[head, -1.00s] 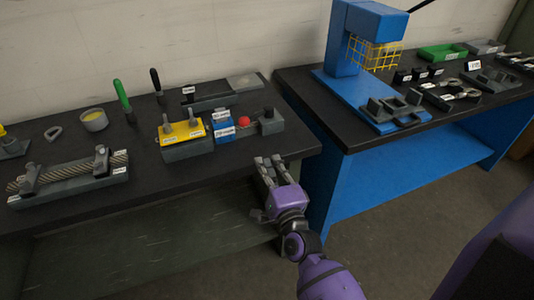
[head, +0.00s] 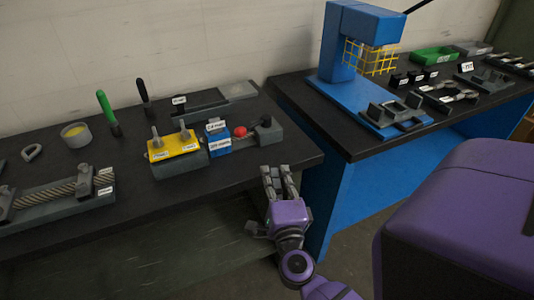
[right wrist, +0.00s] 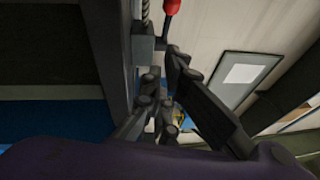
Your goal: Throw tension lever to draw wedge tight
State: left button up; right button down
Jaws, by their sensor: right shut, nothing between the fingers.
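The tension fixture on the left bench has a yellow plate (head: 172,147), a blue labelled block (head: 218,143) and a grey end block (head: 268,131). The lever's red knob (head: 240,131) sits between the blue block and the end block. It also shows at the top of the right wrist view (right wrist: 172,7), with a grey block (right wrist: 143,48) nearby. My right gripper (head: 277,172) is shut and empty, in front of the end block near the bench's front edge. In the right wrist view its fingers (right wrist: 165,85) are below the knob, apart from it. My left gripper is out of view.
Green (head: 106,108) and black (head: 143,95) handled tools stand behind the fixture. A cable assembly (head: 60,192) lies at the left. A blue press (head: 350,50) stands on the right bench. A gap separates the benches.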

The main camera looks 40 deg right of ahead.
jog(key=p+x, duration=0.1)
jog(key=x, duration=0.6)
jog(key=shift+w+r, duration=0.15)
jog(key=shift+w, duration=0.25)
jog(key=w, duration=0.3)
jog(key=shift+w+a+r, duration=0.1)
jog(key=shift+a+r, duration=0.1)
jog(key=shift+a, duration=0.1)
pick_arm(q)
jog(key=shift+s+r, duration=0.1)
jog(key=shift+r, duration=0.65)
pick_arm(e)
jog(key=shift+w+a, duration=0.1)
jog(key=shift+w, duration=0.3)
jog(key=shift+w+a+r, duration=0.1)
jog(key=shift+w+a, duration=0.05)
jog(key=shift+w, duration=0.1)
jog(key=shift+w+a+r+m+g+h+p, duration=0.1)
jog(key=shift+w+a+m+g+h+p, duration=0.1)
jog(key=shift+w+m+g+h, duration=0.2)
jog(key=shift+w+a+m+g+h+p, duration=0.1)
jog(key=shift+w+m+g+h+p, duration=0.15)
jog(key=shift+h, duration=0.25)
jog(key=shift+a, duration=0.1)
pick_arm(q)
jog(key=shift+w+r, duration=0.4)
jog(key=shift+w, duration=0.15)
pick_arm(e)
jog(key=shift+r, duration=0.1)
